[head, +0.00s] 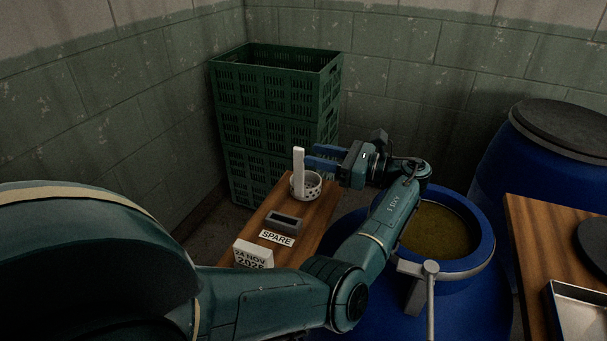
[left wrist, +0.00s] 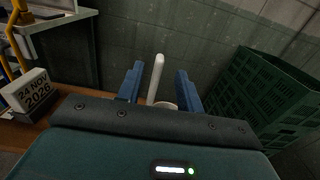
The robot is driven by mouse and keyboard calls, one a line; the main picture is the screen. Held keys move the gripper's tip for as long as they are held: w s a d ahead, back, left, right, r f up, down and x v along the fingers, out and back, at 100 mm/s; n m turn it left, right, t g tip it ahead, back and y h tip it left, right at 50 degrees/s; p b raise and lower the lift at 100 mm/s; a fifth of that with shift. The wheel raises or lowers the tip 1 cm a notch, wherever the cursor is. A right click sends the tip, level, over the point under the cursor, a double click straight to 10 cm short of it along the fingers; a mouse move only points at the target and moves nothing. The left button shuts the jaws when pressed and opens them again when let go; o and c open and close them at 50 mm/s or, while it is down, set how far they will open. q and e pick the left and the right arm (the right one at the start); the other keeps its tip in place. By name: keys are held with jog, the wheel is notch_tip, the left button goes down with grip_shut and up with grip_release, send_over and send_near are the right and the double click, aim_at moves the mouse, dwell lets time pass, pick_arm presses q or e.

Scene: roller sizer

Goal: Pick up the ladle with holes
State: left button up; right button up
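The ladle with holes (head: 307,188) is white, with a perforated round cup standing on a narrow wooden board and a flat handle (head: 298,160) pointing straight up. My left gripper (head: 313,157) reaches in from the right at handle height, its blue fingers open. In the left wrist view the ladle's handle (left wrist: 155,80) stands between the two open fingers (left wrist: 158,84), with a gap on both sides. The cup is mostly hidden there behind the gripper body. My right gripper is not in view.
Green crates (head: 272,105) are stacked behind the board. A grey block (head: 284,222), a SPARE label (head: 276,239) and a date block (head: 253,255) lie nearer on it. An open blue barrel (head: 479,245) of yellowish liquid stands right, and a wooden table (head: 530,240) with a tray (head: 577,312) beyond.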

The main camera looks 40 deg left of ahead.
aim_at(293, 151)
pick_arm(q)
jog(key=shift+p+x, duration=0.8)
jog(key=shift+x, duration=2.75)
jog(key=shift+f, duration=0.15)
jog(key=shift+c, duration=0.4)
grip_shut()
